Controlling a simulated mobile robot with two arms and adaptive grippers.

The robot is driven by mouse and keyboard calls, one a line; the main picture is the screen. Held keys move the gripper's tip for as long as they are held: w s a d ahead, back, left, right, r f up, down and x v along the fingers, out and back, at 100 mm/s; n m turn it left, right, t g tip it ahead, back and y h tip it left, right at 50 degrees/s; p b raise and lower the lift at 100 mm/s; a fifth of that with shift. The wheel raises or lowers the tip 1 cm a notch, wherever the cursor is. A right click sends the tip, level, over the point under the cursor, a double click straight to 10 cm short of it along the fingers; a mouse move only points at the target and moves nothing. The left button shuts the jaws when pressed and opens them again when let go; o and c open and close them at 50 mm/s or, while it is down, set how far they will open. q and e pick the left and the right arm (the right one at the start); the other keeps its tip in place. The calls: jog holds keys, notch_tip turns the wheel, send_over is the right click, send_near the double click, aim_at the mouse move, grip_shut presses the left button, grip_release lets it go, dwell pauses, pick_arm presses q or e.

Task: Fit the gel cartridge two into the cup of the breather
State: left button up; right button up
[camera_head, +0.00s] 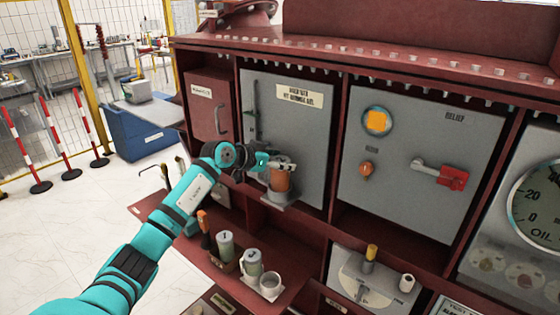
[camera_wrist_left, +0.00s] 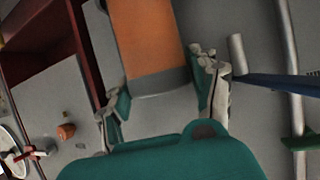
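An orange cylinder (camera_head: 280,182) stands upright above a grey cup-shaped base (camera_head: 275,198) on the front of the cabinet. My left gripper (camera_head: 283,166) is at the cylinder's upper part. The left wrist view shows the orange cylinder (camera_wrist_left: 150,45), with a grey end band, between the fingers of the left gripper (camera_wrist_left: 163,100). Whether both fingers press on it is unclear. Two grey-green canisters with pale lids, a rear one (camera_head: 225,245) and a front one (camera_head: 251,263), stand on the lower shelf. Their markings are too small to read surely. My right gripper is out of view.
An open pale cup (camera_head: 270,285) stands beside the front canister. An orange-handled tool (camera_head: 204,228) is behind the canisters. Grey cabinet doors (camera_head: 290,125) stand close behind the gripper. Open floor lies at left.

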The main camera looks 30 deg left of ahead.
pick_arm(q)
jog(key=o, duration=0.3)
jog(key=b+v, duration=0.4)
jog(key=v, duration=0.8)
jog(key=shift+r, duration=0.15)
